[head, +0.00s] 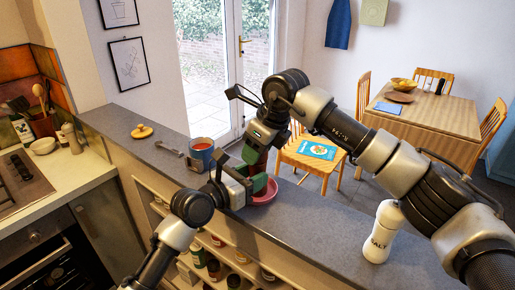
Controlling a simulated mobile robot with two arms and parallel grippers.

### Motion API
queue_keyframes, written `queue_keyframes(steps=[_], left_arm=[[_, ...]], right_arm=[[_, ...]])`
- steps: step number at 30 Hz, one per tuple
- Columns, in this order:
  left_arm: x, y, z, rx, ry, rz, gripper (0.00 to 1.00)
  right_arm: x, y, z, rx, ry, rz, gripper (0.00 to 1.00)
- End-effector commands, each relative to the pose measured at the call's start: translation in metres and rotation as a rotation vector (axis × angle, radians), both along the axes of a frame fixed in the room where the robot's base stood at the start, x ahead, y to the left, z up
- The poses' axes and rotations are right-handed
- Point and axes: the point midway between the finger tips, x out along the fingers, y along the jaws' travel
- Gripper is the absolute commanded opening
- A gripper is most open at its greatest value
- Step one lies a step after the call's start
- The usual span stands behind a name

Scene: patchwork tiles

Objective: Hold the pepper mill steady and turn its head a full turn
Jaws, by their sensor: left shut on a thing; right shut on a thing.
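The dark brown pepper mill (258,167) is upright at the counter (317,222), mostly hidden by my grippers. My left gripper (260,184), with green fingertips, is shut on the lower part of the mill. My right gripper (254,156) comes from above and is shut on the mill's upper part, its head. The head's shape and angle are hidden. A pinkish-red bowl (266,194) shows just by the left gripper; I cannot tell whether the mill stands in it or behind it.
A metal tool (169,149) and a wooden lid (142,131) lie farther left. A white salt shaker (381,232) stands at right. Jars fill the shelves below. The counter between bowl and salt shaker is clear.

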Motion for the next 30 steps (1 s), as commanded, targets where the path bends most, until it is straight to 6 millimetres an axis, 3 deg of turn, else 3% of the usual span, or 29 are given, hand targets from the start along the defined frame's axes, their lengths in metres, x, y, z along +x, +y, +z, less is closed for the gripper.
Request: queue_keyframes(steps=[11,30], left_arm=[[0.0001,0.0003,-0.0004,0.001,0.001,0.001,0.14],[0.0003,0.0004,-0.0007,0.002,0.001,0.001,0.14]], right_arm=[[-0.0001,-0.0003,0.0007,-0.002,-0.002,-0.082,0.27],[-0.0004,0.0007,0.0012,-0.002,-0.003,-0.638,0.27]])
